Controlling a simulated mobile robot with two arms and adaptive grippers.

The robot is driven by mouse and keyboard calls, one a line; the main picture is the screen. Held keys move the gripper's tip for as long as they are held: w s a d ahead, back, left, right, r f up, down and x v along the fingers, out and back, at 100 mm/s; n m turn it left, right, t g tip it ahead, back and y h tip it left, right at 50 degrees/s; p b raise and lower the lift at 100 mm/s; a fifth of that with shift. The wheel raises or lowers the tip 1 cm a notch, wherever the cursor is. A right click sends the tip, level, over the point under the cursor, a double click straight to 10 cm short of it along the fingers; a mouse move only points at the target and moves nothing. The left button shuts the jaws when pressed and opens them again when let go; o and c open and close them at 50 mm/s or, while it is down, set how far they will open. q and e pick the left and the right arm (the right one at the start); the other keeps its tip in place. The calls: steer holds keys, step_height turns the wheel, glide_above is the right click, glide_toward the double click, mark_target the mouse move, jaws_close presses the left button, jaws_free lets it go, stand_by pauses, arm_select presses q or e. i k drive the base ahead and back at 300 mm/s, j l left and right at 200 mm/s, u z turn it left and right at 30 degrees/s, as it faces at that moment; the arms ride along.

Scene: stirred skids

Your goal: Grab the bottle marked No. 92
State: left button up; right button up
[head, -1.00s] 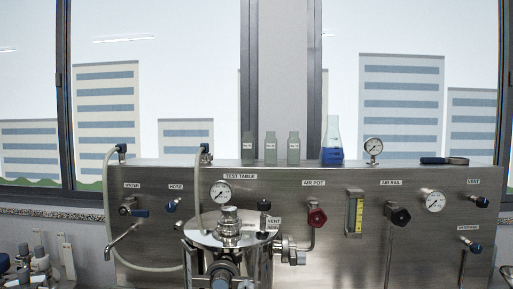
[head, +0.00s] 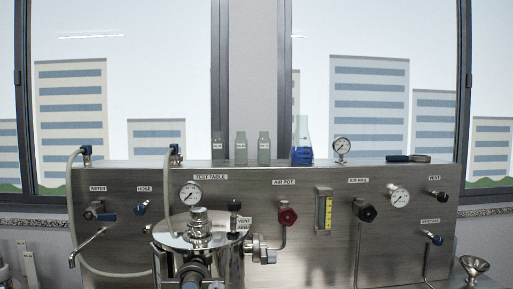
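Three small clear bottles stand upright in a row on top of the steel panel in the head view: a left bottle (head: 217,149), a middle bottle (head: 240,149) and a right bottle (head: 264,149). Each has a small white label. The label numbers are too small to read, so I cannot tell which is No. 92. Neither of my grippers is in view.
The steel panel (head: 330,250) carries valves and hoses. A steel pot (head: 200,240) stands in front. A funnel (head: 473,266) is at lower right.

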mark_target(242, 140)
steer(key=i+l+z, duration=0.2)
steer(key=l+z, duration=0.15)
steer(key=z, duration=0.15)
steer(key=i+l+z, duration=0.25)
steer(key=z, duration=0.2)
